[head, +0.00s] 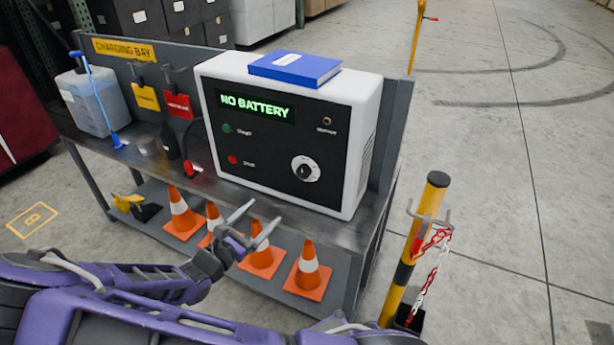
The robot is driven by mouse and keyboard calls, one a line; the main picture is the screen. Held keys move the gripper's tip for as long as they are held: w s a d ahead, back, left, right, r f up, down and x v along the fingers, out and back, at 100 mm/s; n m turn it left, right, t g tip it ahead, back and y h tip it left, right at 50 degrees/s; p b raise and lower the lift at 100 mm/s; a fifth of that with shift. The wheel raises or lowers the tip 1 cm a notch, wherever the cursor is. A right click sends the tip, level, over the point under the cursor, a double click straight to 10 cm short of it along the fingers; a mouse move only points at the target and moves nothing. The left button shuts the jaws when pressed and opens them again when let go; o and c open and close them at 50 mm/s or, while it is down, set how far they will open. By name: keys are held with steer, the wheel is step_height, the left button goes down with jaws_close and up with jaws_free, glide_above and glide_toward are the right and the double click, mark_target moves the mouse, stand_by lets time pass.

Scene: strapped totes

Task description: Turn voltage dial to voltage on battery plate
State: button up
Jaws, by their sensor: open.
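The charger (292,130) is a white box with a black front panel on the metal bench. Its green display (255,106) reads "NO BATTERY". The voltage dial (305,169) is a round white-rimmed knob at the panel's lower right; its markings are too small to read. A green start button (227,128) and a red button (232,160) sit on the panel's left. My gripper (254,222) is open and empty, in front of the bench's front edge, below and left of the dial and apart from it. No battery plate can be made out.
A blue book (295,68) lies on the charger. A jug (93,100) and hanging tags (178,105) are at the bench's left. Orange cones (308,272) stand on the lower shelf. A yellow-black post (413,250) with a chain stands right; floor beyond is clear.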

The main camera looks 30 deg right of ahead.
mark_target(301, 174)
steer(key=shift+n+t, duration=0.3)
steer(key=shift+n, duration=0.3)
steer(key=b+x, duration=0.2)
steer(key=x, duration=1.6)
steer(key=shift+s+f, duration=0.1)
steer(key=shift+s, duration=0.05)
jaws_close()
